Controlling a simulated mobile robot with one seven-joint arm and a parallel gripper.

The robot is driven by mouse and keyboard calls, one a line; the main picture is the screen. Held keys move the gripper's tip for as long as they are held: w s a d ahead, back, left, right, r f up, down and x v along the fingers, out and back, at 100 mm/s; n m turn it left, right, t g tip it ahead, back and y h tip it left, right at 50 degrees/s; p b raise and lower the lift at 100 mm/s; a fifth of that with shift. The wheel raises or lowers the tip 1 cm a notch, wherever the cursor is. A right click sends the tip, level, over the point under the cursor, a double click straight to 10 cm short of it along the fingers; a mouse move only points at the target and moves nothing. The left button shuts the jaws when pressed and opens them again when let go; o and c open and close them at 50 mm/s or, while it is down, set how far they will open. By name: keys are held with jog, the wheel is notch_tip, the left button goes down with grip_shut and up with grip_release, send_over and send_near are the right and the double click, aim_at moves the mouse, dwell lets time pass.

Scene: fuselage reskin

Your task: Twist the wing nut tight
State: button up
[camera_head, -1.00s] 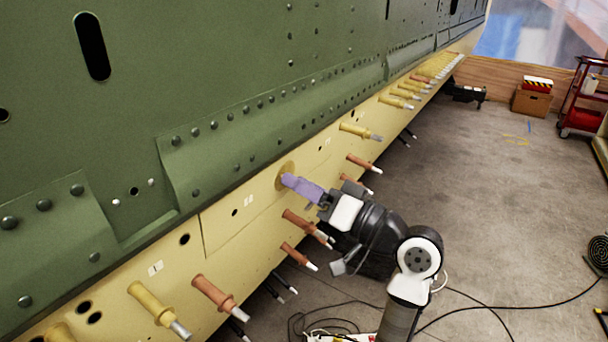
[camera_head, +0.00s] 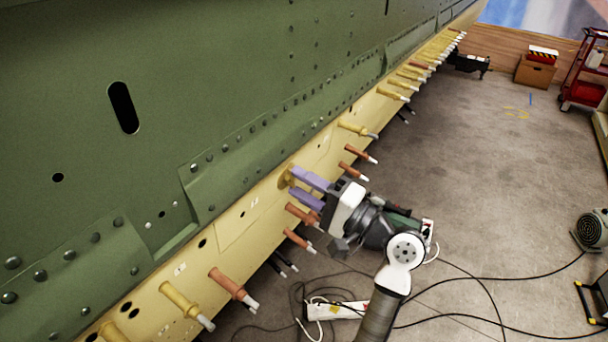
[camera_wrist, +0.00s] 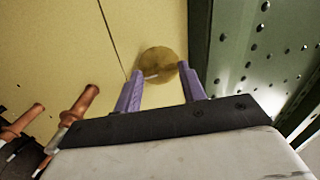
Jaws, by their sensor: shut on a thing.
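The wing nut shows as a round brass-coloured piece (camera_head: 285,178) on the cream panel strip, just below the green skin. In the wrist view the brass disc (camera_wrist: 158,57) lies straight ahead, with a small bright bar at its lower middle. My gripper (camera_head: 294,181) reaches it from the right, its two purple fingers spread with one on either side of the nut's middle. The fingertips (camera_wrist: 160,72) meet the brass piece and partly cover it. The nut's wings are too small to make out clearly.
Orange pins (camera_head: 300,214) and yellow pins (camera_head: 182,302) stick out of the cream strip close to my gripper. The green skin (camera_head: 230,100) rises above. Cables and a white power strip (camera_head: 335,311) lie on the floor. Open floor lies to the right.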

jog(key=shift+d+f+m+p, duration=0.1)
jog(key=shift+f+m+p, duration=0.25)
jog(key=shift+m, duration=0.35)
jog(key=o, duration=1)
jog(key=shift+w+r, duration=0.1)
jog(key=shift+r, duration=0.05)
jog(key=shift+c, duration=0.2)
jog(key=shift+d, duration=0.1)
jog(key=b+v, duration=0.3)
jog(key=v, duration=1)
jog(key=shift+s+d+b, duration=0.3)
jog(key=shift+b, duration=0.05)
